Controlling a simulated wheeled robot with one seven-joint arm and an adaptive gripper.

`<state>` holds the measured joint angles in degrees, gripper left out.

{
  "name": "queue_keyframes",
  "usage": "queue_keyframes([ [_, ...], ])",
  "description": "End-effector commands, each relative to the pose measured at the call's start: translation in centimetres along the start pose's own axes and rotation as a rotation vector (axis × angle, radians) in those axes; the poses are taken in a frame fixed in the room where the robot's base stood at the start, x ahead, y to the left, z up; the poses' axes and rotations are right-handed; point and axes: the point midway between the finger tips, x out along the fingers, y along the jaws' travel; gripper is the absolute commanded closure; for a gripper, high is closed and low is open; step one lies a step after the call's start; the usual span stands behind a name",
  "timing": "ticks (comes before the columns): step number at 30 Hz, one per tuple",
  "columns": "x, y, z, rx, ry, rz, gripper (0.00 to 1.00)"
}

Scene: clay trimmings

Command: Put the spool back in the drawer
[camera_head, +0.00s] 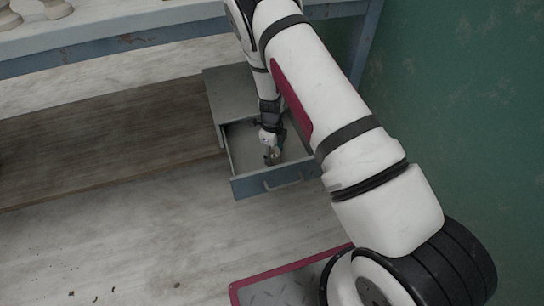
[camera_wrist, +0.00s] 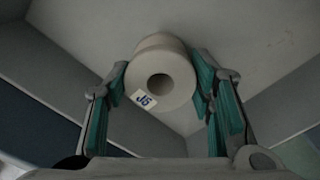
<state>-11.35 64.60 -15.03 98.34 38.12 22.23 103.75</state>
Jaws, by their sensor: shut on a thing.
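The spool (camera_wrist: 160,75) is a pale cylinder with a dark round hole and a white label reading "J5". In the wrist view it sits between the teal-padded fingers of my gripper (camera_wrist: 162,95), which is shut on it. In the head view my gripper (camera_head: 273,152) points down inside the open drawer (camera_head: 279,182), with the spool (camera_head: 274,158) small at its fingertips. The drawer has a blue-grey front with a handle and is pulled out of a grey cabinet. The drawer's floor (camera_wrist: 235,45) shows behind the spool; whether the spool touches it I cannot tell.
The grey cabinet (camera_head: 230,90) stands under a worn workbench (camera_head: 120,40) with pale pots (camera_head: 57,8) on top. A brown wooden board (camera_head: 100,140) lies left of the cabinet. A green wall (camera_head: 470,100) is at the right. The floor in front is mostly clear.

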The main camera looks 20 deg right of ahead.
Motion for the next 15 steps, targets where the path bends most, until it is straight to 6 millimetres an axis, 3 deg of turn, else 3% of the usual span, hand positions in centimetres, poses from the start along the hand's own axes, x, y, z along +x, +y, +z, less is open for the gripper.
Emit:
queue_keyframes([
  [2, 1.13, -0.03, 0.01, 0.000, -0.001, 0.000, 0.93],
  [14, 1.48, -0.06, 0.05, 0.000, -0.001, -0.001, 0.93],
  [15, 1.45, -0.05, 0.04, 0.000, -0.001, -0.001, 0.44],
])
